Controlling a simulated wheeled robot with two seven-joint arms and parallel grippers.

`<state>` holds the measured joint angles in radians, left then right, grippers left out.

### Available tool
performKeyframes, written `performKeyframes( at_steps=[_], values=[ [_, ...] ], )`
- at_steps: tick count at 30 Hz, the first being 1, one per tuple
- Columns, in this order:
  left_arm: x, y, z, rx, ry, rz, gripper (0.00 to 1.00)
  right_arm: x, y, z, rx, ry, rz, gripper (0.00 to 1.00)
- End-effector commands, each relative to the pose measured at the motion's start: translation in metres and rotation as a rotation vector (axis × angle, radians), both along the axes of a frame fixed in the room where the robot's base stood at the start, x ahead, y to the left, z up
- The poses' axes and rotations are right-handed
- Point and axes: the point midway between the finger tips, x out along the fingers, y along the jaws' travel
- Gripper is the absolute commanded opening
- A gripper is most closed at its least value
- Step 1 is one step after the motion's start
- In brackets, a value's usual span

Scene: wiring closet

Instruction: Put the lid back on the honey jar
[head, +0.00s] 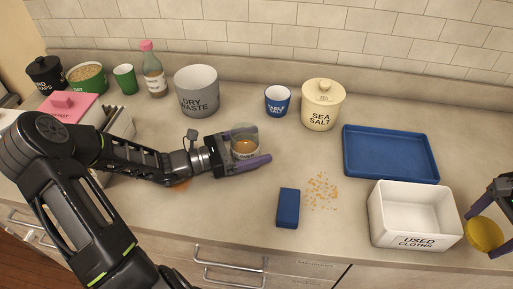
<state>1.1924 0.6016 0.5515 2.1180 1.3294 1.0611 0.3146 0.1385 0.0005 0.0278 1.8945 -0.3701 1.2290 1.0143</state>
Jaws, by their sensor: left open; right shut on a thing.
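The honey jar (244,147), a small glass jar with amber contents and an open top, stands upright on the counter left of centre. My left gripper (259,146) is open, with its fingers on either side of the jar; I cannot tell whether they touch it. A round yellow lid (485,235) is at the far right edge. My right gripper (481,236) is shut on this lid, holding it near the counter's front edge, beside the used cloths box. Most of the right arm is out of view.
A white used cloths box (417,240) and a blue tray (392,178) are at right. A blue block (288,208) and scattered crumbs (321,190) lie between jar and box. The dry waste bin (197,99), table salt cup (277,108) and sea salt canister (322,117) stand behind.

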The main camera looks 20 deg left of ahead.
Motion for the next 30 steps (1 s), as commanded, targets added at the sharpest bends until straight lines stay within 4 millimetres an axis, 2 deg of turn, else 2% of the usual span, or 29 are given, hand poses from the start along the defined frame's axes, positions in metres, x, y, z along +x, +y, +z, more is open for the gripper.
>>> performKeyframes(
  at_steps=[2, 30],
  values=[
    [-0.0001, 0.0001, 0.0, 0.0, 0.0, 0.0, 0.88, 0.0, 0.0, 0.0, 0.0, 0.0, 0.0, 0.32],
    [0.0, 0.0001, 0.0, 0.0, 0.0, 0.0, 0.12, 0.0, 0.0, 0.0, 0.0, 0.0, 0.0, 0.32]
  ],
)
